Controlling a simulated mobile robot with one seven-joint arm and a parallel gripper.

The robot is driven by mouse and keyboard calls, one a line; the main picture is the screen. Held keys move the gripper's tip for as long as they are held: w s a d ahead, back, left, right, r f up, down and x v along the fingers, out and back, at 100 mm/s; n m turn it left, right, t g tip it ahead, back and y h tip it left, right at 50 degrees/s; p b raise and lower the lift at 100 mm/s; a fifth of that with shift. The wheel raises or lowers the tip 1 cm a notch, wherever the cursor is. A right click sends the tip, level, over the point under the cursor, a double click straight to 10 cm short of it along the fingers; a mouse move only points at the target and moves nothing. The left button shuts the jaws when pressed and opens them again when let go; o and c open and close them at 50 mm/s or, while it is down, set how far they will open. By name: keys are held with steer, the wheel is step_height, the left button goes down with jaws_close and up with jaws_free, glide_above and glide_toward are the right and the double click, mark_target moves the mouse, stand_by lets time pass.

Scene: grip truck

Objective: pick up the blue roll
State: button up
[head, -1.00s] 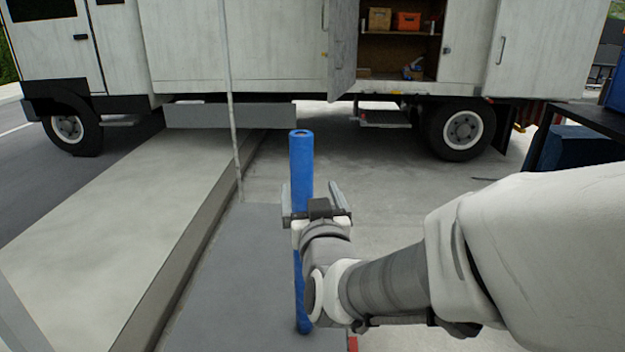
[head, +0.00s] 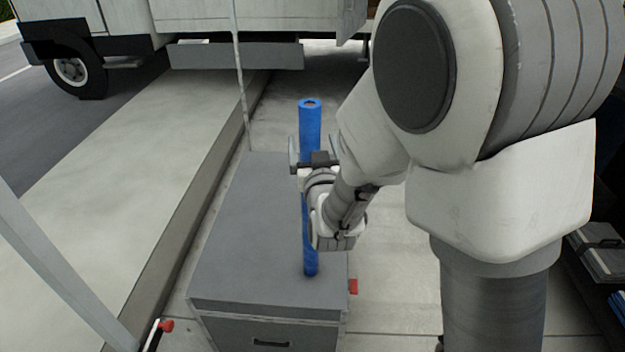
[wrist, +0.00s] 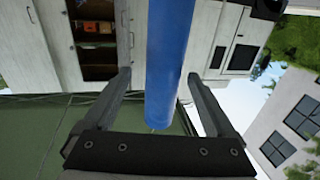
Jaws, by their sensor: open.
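The blue roll (head: 310,130) stands upright on the top of a grey cabinet (head: 240,220). My gripper (head: 314,152) is at the roll's upper middle, its jaws open with one finger on each side of the roll. The gripper and wrist hide part of the roll's middle in the head view. In the wrist view the blue roll (wrist: 169,60) runs between the two spread fingers of my gripper (wrist: 160,76), with a gap visible on both sides. Whether the roll touches the palm is unclear.
A thin pole (head: 241,80) rises behind the cabinet. A raised kerb (head: 205,180) runs along the left, and a white truck (head: 190,15) stands behind. Dark equipment cases (head: 598,258) sit at the far right. Pavement between cabinet and my arm is clear.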

steer(key=w, duration=0.1)
steer(key=w+a+p, duration=0.1)
steer(key=w, duration=0.1)
steer(key=w+p, duration=0.1)
steer(key=w, duration=0.1)
steer(key=shift+w+a+f, duration=0.15)
steer(key=shift+w+f, duration=0.1)
steer(key=shift+f, duration=0.1)
jaws_close()
stand_by(0.3)
steer(key=shift+r, duration=0.1)
